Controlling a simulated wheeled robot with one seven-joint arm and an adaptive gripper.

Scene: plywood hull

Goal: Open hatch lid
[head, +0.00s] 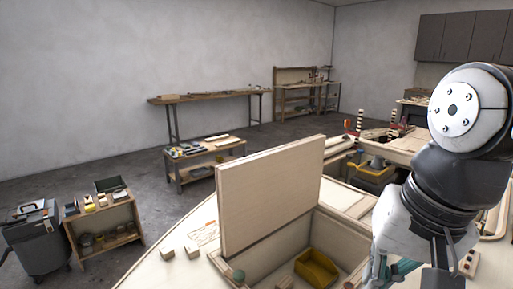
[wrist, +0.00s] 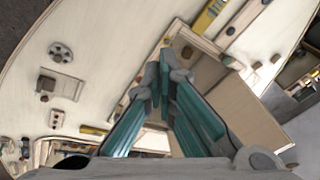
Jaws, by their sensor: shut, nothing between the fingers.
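The hatch lid (head: 268,195) is a pale plywood panel standing upright, nearly vertical, along the far left side of a square opening in the plywood deck. The hatch opening (head: 337,237) is uncovered, and its inside shows. My gripper (head: 384,270) is low at the right of the head view, to the right of the opening and apart from the lid; its fingertips are partly cut off there. In the wrist view my gripper (wrist: 166,78) has teal fingers, shut and empty. A tan panel at the right of the wrist view cannot be identified for certain.
A yellow bin (head: 317,268) sits inside the opening. Small wooden blocks (head: 180,252) lie on the deck left of the lid. A yellow tool (wrist: 208,17) shows in the wrist view.

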